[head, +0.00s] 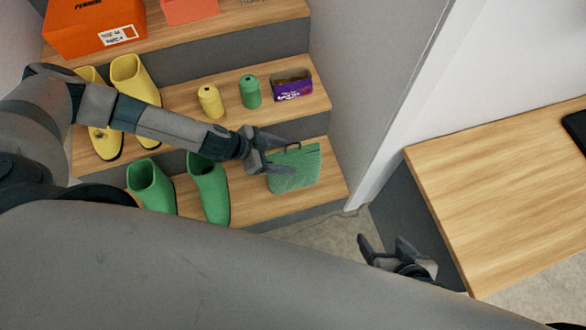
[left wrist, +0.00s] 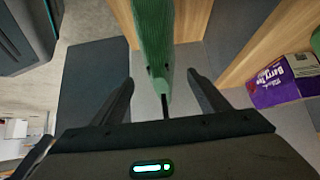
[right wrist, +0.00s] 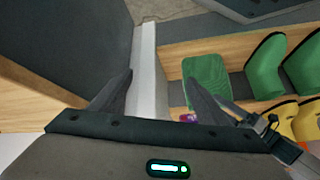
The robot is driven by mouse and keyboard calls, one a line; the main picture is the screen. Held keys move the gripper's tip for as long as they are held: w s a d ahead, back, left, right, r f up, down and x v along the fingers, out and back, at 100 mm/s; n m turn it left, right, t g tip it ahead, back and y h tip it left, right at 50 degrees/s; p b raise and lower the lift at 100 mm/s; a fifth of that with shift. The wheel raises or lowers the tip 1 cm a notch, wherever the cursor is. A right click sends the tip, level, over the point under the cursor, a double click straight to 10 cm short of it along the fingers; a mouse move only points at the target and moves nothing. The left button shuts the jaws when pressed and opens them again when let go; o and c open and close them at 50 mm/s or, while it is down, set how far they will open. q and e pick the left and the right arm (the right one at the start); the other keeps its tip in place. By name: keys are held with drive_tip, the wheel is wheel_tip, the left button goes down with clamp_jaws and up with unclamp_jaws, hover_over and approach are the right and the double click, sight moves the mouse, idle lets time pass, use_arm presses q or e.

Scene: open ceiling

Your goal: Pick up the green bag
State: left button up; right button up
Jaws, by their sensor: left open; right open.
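The green bag (head: 296,172) stands on the lowest wooden step, with a dark handle on top. My left gripper (head: 284,158) is open at the bag's upper left, close to the handle. In the left wrist view the bag (left wrist: 153,35) lies between and beyond the open fingers (left wrist: 161,92), with a thin dark strip reaching down between them. I cannot tell whether the fingers touch it. My right gripper (head: 391,250) is open and empty, low near the table's corner. The right wrist view shows the bag (right wrist: 207,78) at a distance, beyond the right finger.
Green boots (head: 209,188) stand left of the bag, yellow boots (head: 135,78) on the step above. A yellow canister (head: 210,101), a green canister (head: 250,91) and a purple box (head: 292,87) stand behind. Orange boxes (head: 95,28) are higher up. A wall and wooden table (head: 500,190) are right.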

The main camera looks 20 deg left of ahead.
sight(293, 164)
use_arm(q)
drive_tip(key=shift+w+d+f, duration=0.25)
drive_tip(key=shift+d+f, duration=0.05)
drive_tip(key=shift+f, duration=0.25)
drive_tip(key=shift+b+x, duration=0.8)
drive_tip(key=shift+x, duration=1.15)
drive_tip(key=shift+a, duration=0.15)
use_arm(e)
drive_tip(key=shift+w+a+r+t+y, duration=0.25)
drive_tip(key=shift+w+a+t, duration=0.1)
drive_tip(key=shift+w+a, duration=0.15)
drive_tip(key=shift+w+a+r+t+y, duration=0.25)
drive_tip(key=shift+w+a+t, duration=0.1)
drive_tip(key=shift+a, duration=0.1)
drive_tip(key=shift+f, duration=0.1)
use_arm(q)
clamp_jaws()
